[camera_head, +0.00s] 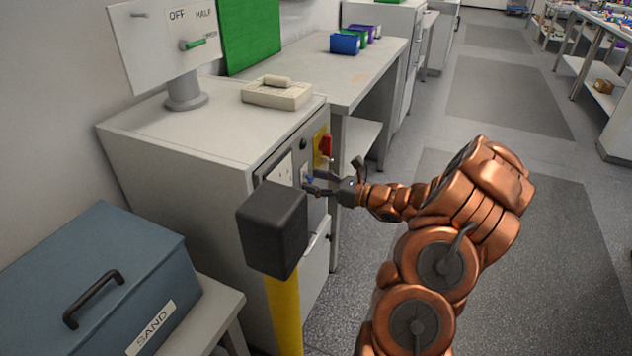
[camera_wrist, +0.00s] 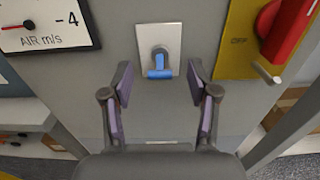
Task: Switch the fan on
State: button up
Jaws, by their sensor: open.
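A blue-tipped toggle switch (camera_wrist: 159,66) sits on a small pale plate (camera_wrist: 174,35) on the grey cabinet front. In the wrist view its blue tip hangs toward the lower side of the plate. My gripper (camera_wrist: 160,80) is open, with one finger on each side of the switch and a gap to both; I cannot tell the depth between them. In the head view my gripper (camera_head: 310,183) is at the cabinet front, with the blue switch tip (camera_head: 309,179) small between its fingers. No fan is recognisable.
An air gauge (camera_wrist: 45,25) marked "AIR m/s" is left of the switch. A red rotary handle (camera_wrist: 285,28) on a yellow plate (camera_wrist: 236,45) is to the right. A black-topped yellow post (camera_head: 272,228) stands near the cabinet (camera_head: 175,150). A blue SAND box (camera_head: 95,275) is at lower left.

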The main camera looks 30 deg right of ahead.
aim_at(308, 176)
jog(key=shift+c, duration=0.2)
grip_shut()
jog(key=shift+r, duration=0.1)
